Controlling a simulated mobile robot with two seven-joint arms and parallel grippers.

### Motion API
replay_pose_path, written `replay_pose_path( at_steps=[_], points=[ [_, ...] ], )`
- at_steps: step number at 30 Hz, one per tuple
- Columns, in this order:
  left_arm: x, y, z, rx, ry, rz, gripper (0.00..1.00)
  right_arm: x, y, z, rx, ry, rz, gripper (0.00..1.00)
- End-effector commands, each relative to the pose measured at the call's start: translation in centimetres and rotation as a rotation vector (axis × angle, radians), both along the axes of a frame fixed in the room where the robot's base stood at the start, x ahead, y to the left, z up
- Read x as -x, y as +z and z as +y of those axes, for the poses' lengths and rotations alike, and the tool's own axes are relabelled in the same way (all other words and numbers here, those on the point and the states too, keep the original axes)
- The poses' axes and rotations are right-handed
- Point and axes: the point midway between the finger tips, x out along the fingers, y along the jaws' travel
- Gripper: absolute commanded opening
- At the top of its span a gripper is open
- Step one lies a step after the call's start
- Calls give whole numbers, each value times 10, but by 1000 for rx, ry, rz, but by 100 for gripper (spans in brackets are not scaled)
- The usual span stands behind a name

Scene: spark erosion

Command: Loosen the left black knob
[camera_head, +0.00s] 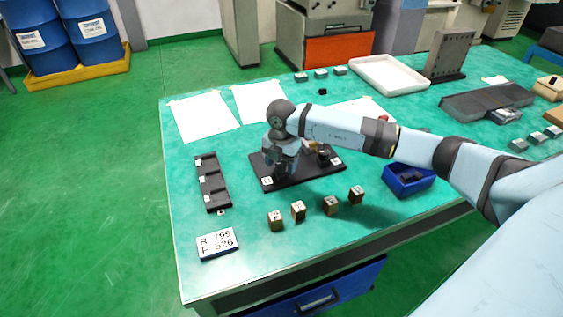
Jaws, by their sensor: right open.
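A black base plate (310,175) lies near the middle of the green table, with small white labels at its front left and right corners. My right gripper (279,168) points down over the left part of this plate. It is open, and its wrist and body cover most of what stands there. I cannot clearly see the left black knob; a dark shape shows around the fingertips, and I cannot tell whether they touch it. Another dark knob (324,154) stands on the right part of the plate. My left gripper is not in view.
White sheets (204,116) and a white tray (388,76) lie behind.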

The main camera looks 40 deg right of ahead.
Motion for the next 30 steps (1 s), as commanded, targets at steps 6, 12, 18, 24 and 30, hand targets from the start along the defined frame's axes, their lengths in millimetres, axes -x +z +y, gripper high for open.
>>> replay_pose_path(
  at_steps=[6, 12, 18, 24, 30],
  points=[
    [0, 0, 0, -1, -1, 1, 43, 0, 0, 0, 0, 0, 0, 29],
    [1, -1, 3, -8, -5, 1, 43, 0, 0, 0, 0, 1, 0, 12],
    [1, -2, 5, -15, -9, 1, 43, 0, 1, 0, 0, 32, 0, 12],
    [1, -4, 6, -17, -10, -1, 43, 0, 1, -1, 0, 131, -1, 12],
    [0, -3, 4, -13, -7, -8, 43, 0, 1, -1, 0, 297, -1, 12]
  ],
)
